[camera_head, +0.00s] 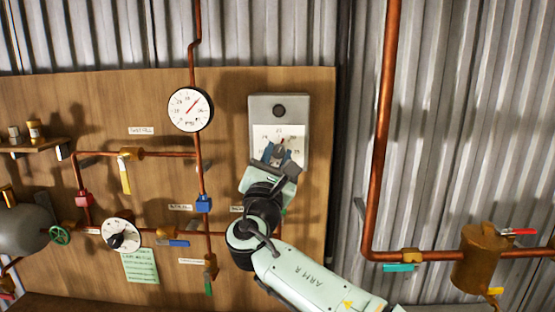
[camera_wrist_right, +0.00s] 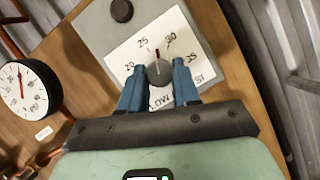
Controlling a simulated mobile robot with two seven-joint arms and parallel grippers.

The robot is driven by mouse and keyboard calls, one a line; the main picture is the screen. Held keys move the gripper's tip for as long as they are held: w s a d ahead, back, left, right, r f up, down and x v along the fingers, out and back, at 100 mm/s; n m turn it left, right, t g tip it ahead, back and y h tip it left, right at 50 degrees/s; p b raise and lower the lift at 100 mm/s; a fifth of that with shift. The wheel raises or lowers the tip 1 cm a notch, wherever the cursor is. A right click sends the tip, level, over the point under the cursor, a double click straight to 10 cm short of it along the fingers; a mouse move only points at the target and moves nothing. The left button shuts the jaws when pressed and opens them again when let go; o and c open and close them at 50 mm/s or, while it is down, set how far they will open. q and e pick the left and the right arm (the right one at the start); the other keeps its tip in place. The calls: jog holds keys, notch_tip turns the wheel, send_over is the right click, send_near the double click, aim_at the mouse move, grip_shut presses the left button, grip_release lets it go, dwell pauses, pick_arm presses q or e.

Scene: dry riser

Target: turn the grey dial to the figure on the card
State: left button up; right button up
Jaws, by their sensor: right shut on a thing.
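The grey dial (camera_wrist_right: 159,73) sits on a white scale plate with printed figures and the word LOW. Its red mark points up the plate, between what look like 25 and 30. My right gripper (camera_wrist_right: 158,85) is shut on the dial, with one blue finger on each side of it. In the head view the right gripper (camera_head: 277,155) covers much of the dial and the lower scale. A green card (camera_head: 140,266) hangs low on the wooden board; its writing is too small to read. My left gripper is not in view.
The grey box (camera_head: 257,115) carries a dark round knob (camera_head: 279,111) above the scale. A pressure gauge (camera_head: 190,109), copper pipes and a yellow-handled valve (camera_head: 125,172) are left of it. A white dial (camera_head: 119,236) sits above the card. A copper pipe (camera_head: 382,120) runs down at the right.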

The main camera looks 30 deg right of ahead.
jog(key=m, duration=0.1)
jog(key=m+g, duration=0.1)
jog(key=m, duration=0.1)
jog(key=shift+a+r+m+g+h, duration=0.1)
jog(key=shift+m+g+h, duration=0.2)
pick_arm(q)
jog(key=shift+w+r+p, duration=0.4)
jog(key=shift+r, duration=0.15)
pick_arm(e)
jog(key=shift+w+m+g+h, duration=0.1)
jog(key=shift+m+g+h, duration=0.2)
jog(key=shift+m+g, duration=0.8)
jog(key=shift+m+t, duration=0.3)
jog(key=shift+m, duration=0.3)
jog(key=o, duration=1.1)
jog(key=shift+c, duration=0.2)
jog(key=shift+s+a, duration=0.2)
jog(key=shift+a, duration=0.1)
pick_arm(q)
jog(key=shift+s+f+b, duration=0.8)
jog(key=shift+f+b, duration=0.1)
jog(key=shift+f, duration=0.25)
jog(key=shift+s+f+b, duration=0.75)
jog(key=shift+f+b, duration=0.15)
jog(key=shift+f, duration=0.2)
pick_arm(e)
jog(key=v, duration=1.2)
jog(key=shift+s+a, duration=0.2)
jog(key=shift+s, duration=0.1)
